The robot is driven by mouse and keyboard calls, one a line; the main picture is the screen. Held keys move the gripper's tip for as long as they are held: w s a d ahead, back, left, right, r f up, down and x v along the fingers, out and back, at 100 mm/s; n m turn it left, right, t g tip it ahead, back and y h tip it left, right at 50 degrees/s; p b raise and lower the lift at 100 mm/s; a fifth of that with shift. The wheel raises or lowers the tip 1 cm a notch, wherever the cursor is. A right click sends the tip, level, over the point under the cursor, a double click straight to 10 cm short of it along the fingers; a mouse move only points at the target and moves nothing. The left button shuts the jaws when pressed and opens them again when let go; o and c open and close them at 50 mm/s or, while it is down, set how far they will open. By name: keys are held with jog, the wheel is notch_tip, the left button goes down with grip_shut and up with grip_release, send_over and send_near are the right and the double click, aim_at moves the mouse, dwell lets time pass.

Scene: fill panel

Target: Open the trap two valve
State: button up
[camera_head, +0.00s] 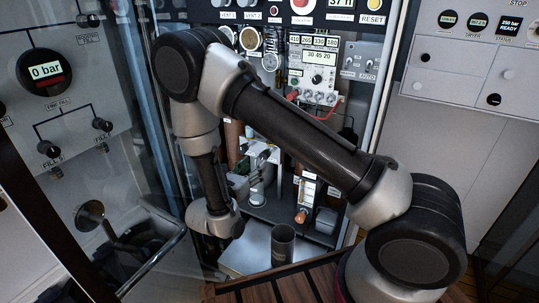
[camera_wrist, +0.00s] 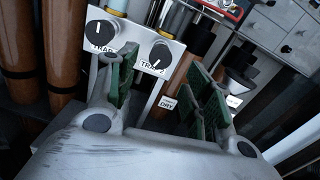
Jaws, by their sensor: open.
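The trap two valve is a round black knob (camera_wrist: 160,54) on a light panel (camera_wrist: 135,39), with a "TRAP 2" label below it. A similar black knob (camera_wrist: 103,30) with a partly covered "TRAP" label sits to its left. My gripper (camera_wrist: 163,68) is open, with green-padded fingers on either side of the trap two knob in the wrist view. The left finger overlaps the panel between the two knobs. Nothing is held. I cannot tell how far the fingertips are from the knob. In the head view my arm hides much of this area.
Brown vertical cylinders (camera_wrist: 67,50) stand left of the panel. A "DRY" label (camera_wrist: 167,102) shows below it. In the head view, a dark cup (camera_head: 283,245) stands on the light surface below. A glass door with a metal handle (camera_head: 152,264) is at left.

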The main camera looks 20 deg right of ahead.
aim_at(263, 158)
jog(key=shift+m, duration=0.6)
jog(key=x, duration=0.7)
jog(key=shift+w+d, duration=0.3)
jog(key=shift+d, duration=0.05)
jog(key=shift+c, duration=0.2)
jog(key=c, duration=1)
